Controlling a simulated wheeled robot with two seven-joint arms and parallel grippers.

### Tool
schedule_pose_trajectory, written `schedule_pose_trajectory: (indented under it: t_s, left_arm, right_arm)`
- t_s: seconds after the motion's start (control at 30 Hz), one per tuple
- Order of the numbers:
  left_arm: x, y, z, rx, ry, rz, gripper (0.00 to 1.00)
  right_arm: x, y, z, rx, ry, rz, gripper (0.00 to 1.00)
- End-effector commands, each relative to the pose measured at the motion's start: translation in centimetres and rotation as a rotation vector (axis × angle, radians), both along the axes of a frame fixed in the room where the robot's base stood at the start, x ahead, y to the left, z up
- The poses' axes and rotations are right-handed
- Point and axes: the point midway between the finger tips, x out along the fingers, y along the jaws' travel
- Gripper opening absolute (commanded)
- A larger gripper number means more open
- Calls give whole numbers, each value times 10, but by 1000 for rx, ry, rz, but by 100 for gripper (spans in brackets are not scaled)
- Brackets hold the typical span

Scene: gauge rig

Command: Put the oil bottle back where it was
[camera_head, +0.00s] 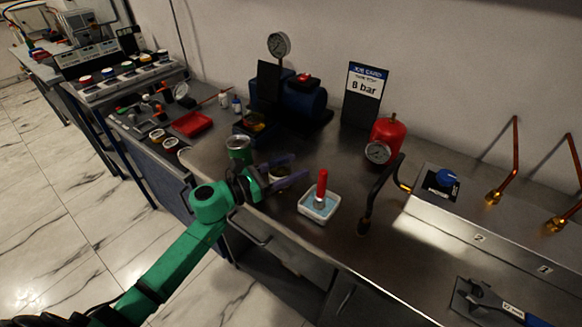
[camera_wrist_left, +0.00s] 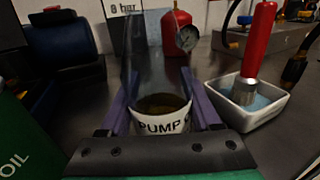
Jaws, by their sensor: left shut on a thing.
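The oil bottle (camera_head: 278,182) looks clear-walled, with dark liquid low inside. In the left wrist view a white band on the oil bottle (camera_wrist_left: 163,124) reads "PUMP" and part of another letter. My left gripper (camera_head: 279,174) has its purple fingers on both sides of it and is shut on it. The bottle looks upright at the bench's front side; whether its base touches the bench is hidden. A green can (camera_head: 239,149) stands just left of and behind the gripper; in the wrist view the green can (camera_wrist_left: 27,140) shows "OIL". My right gripper is not in view.
A white dish (camera_head: 319,206) holding a red-handled tool (camera_head: 321,187) is close right of the gripper. A pump (camera_head: 300,97), an "8 bar" sign (camera_head: 364,85) and a red gauge vessel (camera_head: 386,138) stand behind. A red tray (camera_head: 192,124) lies left.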

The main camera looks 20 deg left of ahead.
Motion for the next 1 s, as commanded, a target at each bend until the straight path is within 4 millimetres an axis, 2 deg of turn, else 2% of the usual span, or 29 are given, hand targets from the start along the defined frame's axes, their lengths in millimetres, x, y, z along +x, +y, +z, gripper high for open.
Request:
schedule_pose_trajectory:
  t_s: [0.13,0.17,0.2,0.23,0.5,0.6,0.63,0.77,1.0]
  left_arm:
    - [0,0,-4,0,-1,0,0]
    - [0,0,-2,1,-1,0,76]
    - [0,0,-2,0,0,0,91]
    - [0,0,-2,0,0,0,94]
    - [0,0,-2,0,0,0,94]
    - [0,0,4,0,0,0,94]
    - [-2,3,0,1,2,1,94]
    - [-19,18,-4,2,4,1,94]
    - [-62,59,-5,1,4,0,94]
  right_arm:
    - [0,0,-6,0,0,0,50]
    - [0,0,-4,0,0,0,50]
    - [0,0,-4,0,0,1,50]
    - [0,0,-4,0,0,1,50]
    - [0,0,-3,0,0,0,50]
    - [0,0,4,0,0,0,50]
    - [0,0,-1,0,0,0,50]
    - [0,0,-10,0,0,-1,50]
    - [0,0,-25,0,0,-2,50]
